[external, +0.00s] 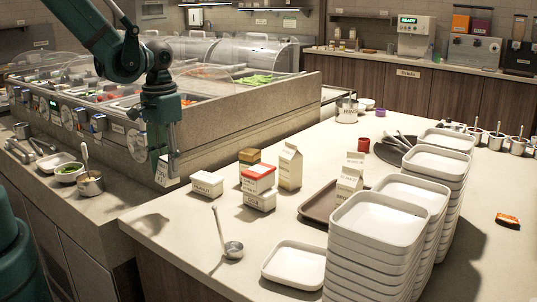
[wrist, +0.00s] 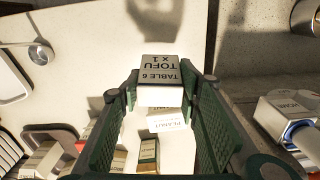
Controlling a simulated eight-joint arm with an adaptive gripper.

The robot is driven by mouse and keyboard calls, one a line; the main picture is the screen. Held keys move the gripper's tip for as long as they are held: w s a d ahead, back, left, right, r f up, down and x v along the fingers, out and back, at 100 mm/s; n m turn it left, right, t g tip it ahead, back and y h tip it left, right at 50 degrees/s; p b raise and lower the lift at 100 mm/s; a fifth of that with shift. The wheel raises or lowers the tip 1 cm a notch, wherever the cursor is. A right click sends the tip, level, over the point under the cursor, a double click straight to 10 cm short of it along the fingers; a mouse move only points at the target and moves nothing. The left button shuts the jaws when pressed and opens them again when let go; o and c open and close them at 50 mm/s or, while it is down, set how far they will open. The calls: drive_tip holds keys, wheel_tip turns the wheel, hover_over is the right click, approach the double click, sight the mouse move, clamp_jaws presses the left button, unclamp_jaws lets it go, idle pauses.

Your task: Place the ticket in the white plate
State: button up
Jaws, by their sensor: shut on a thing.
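The ticket (wrist: 160,72), a small white block-like card reading "TABLE 6 TOFU x1", is held between the two fingers of my gripper (wrist: 161,92) in the wrist view. In the external view my gripper (external: 165,158) points down above the gap by the left counter edge, with the ticket (external: 162,176) partly hidden at its tips. A single white plate (external: 271,273) lies empty at the front of the counter, to the right of and below the gripper. Its edge also shows at the left of the wrist view (wrist: 22,97).
A ladle (external: 232,249) lies left of the plate. Labelled boxes (external: 259,180) and cartons (external: 290,166) stand behind it. A brown tray (external: 318,208) and tall stacks of white plates (external: 374,255) stand to the right. The counter's left front is clear.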

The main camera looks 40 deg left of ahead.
drive_tip(key=w+d+m, duration=0.2)
drive_tip(key=w+d, duration=0.2)
drive_tip(key=d, duration=0.5)
drive_tip(key=m+p, duration=0.3)
drive_tip(key=m, duration=0.3)
hover_over(300, 269)
drive_tip(key=shift+w+r, duration=0.1)
drive_tip(key=shift+r, duration=0.3)
drive_tip(key=shift+f, duration=3.1)
drive_tip(key=shift+f, duration=0.1)
drive_tip(key=shift+f, duration=1.8)
drive_tip(key=shift+f, duration=0.2)
